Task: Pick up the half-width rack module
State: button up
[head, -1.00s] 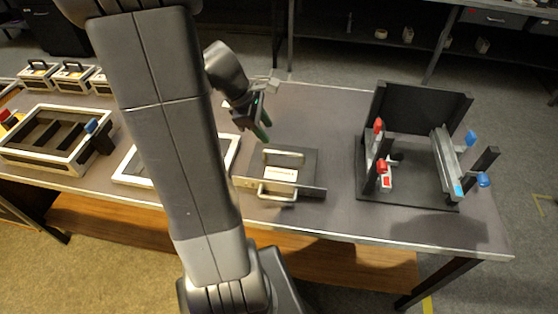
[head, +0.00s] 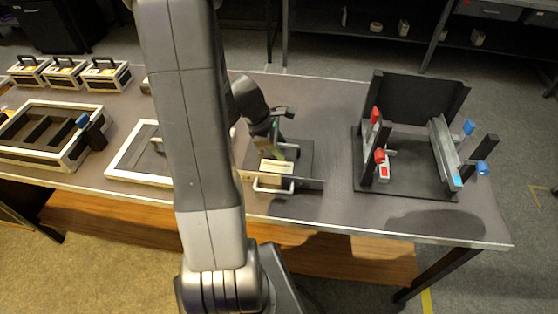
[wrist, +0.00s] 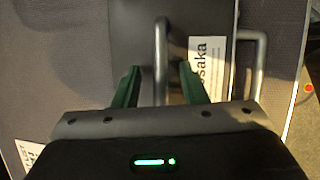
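The half-width rack module (head: 305,160) is a dark flat box with a pale label and two light metal handles, lying on the table right of my arm. In the wrist view its label (wrist: 207,62) reads "osaka". One handle (wrist: 160,55) runs upright in the picture between my fingers, and the other handle (wrist: 259,62) is to the right. My gripper (head: 279,150) is low over the module; in the wrist view my gripper (wrist: 158,85) has its two green fingers apart, one on each side of the nearer handle, with gaps visible. Fingertip depth is unclear.
A black rack fixture (head: 412,185) with red and blue clamps stands to the right. A white-edged frame (head: 120,165) is partly behind my arm. A divided tray (head: 75,160) and several small cases (head: 105,76) are at left. Table between module and fixture is clear.

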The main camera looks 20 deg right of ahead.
grip_shut()
dwell(1.4)
